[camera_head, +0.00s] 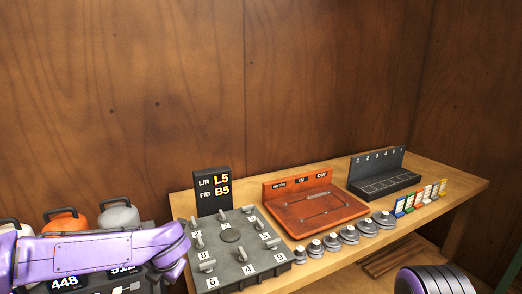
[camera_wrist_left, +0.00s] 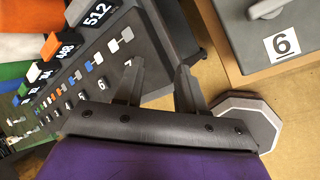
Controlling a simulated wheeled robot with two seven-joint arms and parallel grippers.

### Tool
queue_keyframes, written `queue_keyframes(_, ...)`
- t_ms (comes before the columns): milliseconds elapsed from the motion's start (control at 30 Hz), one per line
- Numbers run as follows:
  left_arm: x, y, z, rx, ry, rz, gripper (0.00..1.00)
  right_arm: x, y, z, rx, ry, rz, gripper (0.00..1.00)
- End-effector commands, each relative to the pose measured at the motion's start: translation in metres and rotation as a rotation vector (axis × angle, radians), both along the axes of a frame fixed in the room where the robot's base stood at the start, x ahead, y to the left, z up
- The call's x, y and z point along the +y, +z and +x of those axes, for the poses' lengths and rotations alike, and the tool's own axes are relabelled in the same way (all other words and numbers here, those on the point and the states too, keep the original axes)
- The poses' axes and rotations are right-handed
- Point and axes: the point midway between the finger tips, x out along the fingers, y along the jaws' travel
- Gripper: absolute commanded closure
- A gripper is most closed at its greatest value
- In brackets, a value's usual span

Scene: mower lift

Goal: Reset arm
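My left arm comes in purple from the left in the head view, over a dark console with white numbers such as 448 and 512. In the left wrist view my left gripper (camera_wrist_left: 160,78) has its two dark fingers apart with nothing between them. It points at the gap between the dark console (camera_wrist_left: 150,40) with small coloured switches and the grey control box (camera_wrist_left: 285,45) marked 6. The control box (camera_head: 228,236) has several numbered levers and a black sign (camera_head: 212,190) reading L5 and B5. My right gripper is out of view.
On the wooden table (camera_head: 330,262) are an orange panel (camera_head: 316,208), several round weights (camera_head: 348,233), a black slotted rack (camera_head: 384,180) and coloured tags (camera_head: 420,199). A grey octagonal piece (camera_wrist_left: 262,118) lies low beside the gripper.

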Motion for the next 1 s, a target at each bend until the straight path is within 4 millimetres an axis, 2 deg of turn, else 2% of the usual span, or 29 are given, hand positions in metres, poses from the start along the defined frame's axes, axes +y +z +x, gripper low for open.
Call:
queue_keyframes(33, -0.006, -0.022, -0.004, 0.012, -0.111, 0.082, 0.61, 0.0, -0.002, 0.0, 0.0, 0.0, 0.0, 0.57)
queue_keyframes(167, -0.019, -0.082, -0.022, 0.061, -0.447, 0.301, 0.61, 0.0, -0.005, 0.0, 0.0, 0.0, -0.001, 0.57)
queue_keyframes(267, -0.028, -0.138, -0.055, 0.137, -0.761, 0.461, 0.61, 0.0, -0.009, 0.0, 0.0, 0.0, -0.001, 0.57)
queue_keyframes(300, -0.032, -0.163, -0.075, 0.178, -0.907, 0.521, 0.61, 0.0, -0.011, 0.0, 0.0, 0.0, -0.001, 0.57)
queue_keyframes(367, -0.034, -0.201, -0.113, 0.251, -1.141, 0.597, 0.61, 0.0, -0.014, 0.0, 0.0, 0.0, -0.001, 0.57)
queue_keyframes(400, -0.033, -0.224, -0.141, 0.305, -1.295, 0.635, 0.61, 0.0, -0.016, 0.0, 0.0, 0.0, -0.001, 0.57)
queue_keyframes(467, -0.027, -0.253, -0.187, 0.39, -1.508, 0.668, 0.61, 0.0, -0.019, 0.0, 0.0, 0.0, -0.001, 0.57)
queue_keyframes(500, -0.02, -0.268, -0.217, 0.445, -1.633, 0.677, 0.61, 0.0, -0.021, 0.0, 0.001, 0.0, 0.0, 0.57)
queue_keyframes(600, 0.003, -0.291, -0.282, 0.579, -1.862, 0.674, 0.61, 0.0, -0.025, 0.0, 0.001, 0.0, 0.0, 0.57)
queue_keyframes(700, 0.029, -0.299, -0.322, 0.698, -1.965, 0.67, 0.61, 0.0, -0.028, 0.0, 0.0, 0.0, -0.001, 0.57)
queue_keyframes(800, 0.048, -0.306, -0.34, 0.762, -2.011, 0.673, 0.61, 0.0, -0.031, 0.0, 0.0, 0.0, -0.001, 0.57)
queue_keyframes(1000, 0.047, -0.307, -0.343, 0.764, -2.012, 0.663, 0.61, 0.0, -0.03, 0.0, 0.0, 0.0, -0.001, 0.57)
